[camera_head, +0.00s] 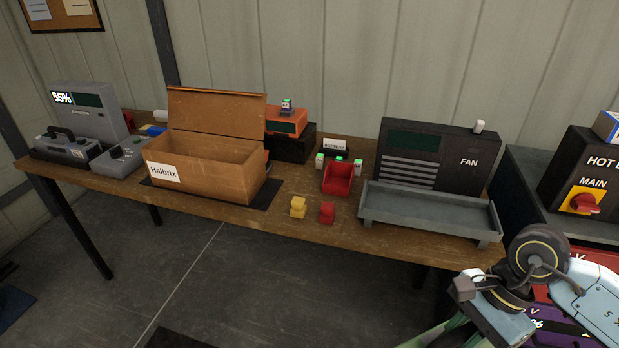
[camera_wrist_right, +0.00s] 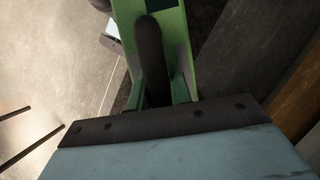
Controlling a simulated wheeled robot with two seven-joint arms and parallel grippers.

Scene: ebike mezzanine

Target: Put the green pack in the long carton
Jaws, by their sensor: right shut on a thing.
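The long carton (camera_head: 207,178), brown and labelled Halbrix, stands on the left half of the workbench with its lid (camera_head: 216,111) raised at the back. Its near wall hides part of its floor. My right gripper (camera_head: 463,317) is low at the bottom right in the head view, in front of the bench and well right of the carton. The right wrist view shows the gripper (camera_wrist_right: 163,75) shut on the green pack (camera_wrist_right: 188,18), which has a dark band or handle. Only a green sliver of the pack (camera_head: 447,328) shows in the head view. My left gripper is not in view.
A grey tray (camera_head: 430,215) on feet stands at the bench's right front, before the black FAN box (camera_head: 468,161). A red bin (camera_head: 338,178) and small yellow (camera_head: 298,207) and red (camera_head: 327,212) blocks lie between tray and carton. Grey devices (camera_head: 90,110) stand left.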

